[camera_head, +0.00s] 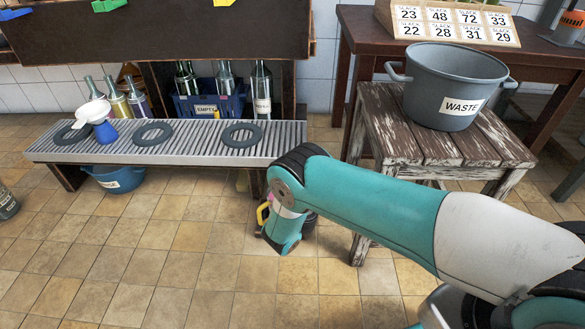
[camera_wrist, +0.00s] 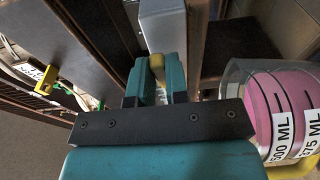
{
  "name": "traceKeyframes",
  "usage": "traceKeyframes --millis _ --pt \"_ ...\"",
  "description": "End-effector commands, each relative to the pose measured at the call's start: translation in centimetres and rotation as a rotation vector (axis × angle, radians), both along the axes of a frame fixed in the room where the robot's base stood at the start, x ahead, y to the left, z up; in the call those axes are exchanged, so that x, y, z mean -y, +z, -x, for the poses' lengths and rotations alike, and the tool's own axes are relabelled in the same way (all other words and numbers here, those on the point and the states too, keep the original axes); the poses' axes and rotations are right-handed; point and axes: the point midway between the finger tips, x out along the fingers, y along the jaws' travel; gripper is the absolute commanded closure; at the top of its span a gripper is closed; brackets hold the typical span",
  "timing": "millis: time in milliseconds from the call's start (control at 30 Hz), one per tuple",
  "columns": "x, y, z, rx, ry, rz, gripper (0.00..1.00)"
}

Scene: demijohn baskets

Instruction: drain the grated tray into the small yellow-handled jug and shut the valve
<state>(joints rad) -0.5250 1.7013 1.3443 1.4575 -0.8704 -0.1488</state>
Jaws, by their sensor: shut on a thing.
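The grated tray (camera_head: 185,152) is a long slatted bench top at the left in the head view. Three dark rings lie on it. The small jug stands on the floor by its right end, mostly behind my arm; its yellow handle (camera_head: 262,214) shows. My gripper (camera_wrist: 158,78) is shut on a small dull-yellow piece (camera_wrist: 157,64), perhaps the valve handle. Whether liquid flows cannot be seen.
A blue tub (camera_head: 117,178) sits under the tray.

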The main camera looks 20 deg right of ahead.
Motion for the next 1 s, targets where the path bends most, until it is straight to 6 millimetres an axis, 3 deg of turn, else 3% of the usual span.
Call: traceKeyframes --millis 200,533,567,667,1000 --pt "0.64 0.13 -0.39 -0.002 0.118 0.000 1.00" --pt "0.66 -0.03 -0.39 -0.001 0.136 0.000 1.00" --pt "0.66 -0.03 -0.39 -0.001 0.136 0.000 0.83" --pt "0.64 -0.03 -0.39 -0.001 0.136 0.000 0.60" --pt "0.34 0.08 -0.30 -0.001 0.139 0.000 0.60"
